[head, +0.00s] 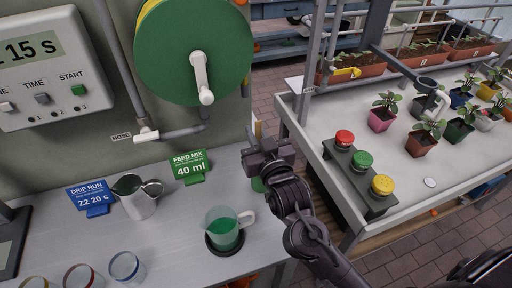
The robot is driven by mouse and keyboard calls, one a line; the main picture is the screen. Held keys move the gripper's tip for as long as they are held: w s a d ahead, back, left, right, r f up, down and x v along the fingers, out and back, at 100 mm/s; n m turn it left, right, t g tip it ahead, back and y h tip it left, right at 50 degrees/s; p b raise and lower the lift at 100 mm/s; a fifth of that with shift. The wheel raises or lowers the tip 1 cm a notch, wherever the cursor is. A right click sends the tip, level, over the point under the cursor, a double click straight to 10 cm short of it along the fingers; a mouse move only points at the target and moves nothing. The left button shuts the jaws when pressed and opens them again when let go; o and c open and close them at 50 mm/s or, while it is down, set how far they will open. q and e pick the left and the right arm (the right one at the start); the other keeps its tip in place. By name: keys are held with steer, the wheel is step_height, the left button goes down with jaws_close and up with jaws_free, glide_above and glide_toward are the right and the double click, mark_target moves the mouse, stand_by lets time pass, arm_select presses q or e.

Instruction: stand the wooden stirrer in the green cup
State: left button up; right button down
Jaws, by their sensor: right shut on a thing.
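My right gripper (268,153) is above the right part of the grey bench, reaching in from the lower right. It is shut on a thin pale stick, which looks like the wooden stirrer (257,130); only a short piece shows above the jaws. A small green patch, which looks like the green cup (258,185), shows just below and left of the gripper. My gripper and wrist hide most of it. I cannot tell whether the stirrer's lower end is inside the cup. My left gripper is not in view.
A clear jug (222,233) of green liquid stands on a dark round pad near the bench's front. A plant table (320,155) with a button box is at right.

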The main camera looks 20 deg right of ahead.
step_height(320, 180, down, 5)
steer(key=shift+f, duration=0.1)
stand_by(0.3)
steer(key=shift+f, duration=0.15)
steer(key=c, duration=1.4)
jaws_free()
steer(key=shift+c, duration=0.2)
steer(key=s+b, duration=0.2)
steer(key=s, duration=1)
steer(key=shift+d+r, duration=0.2)
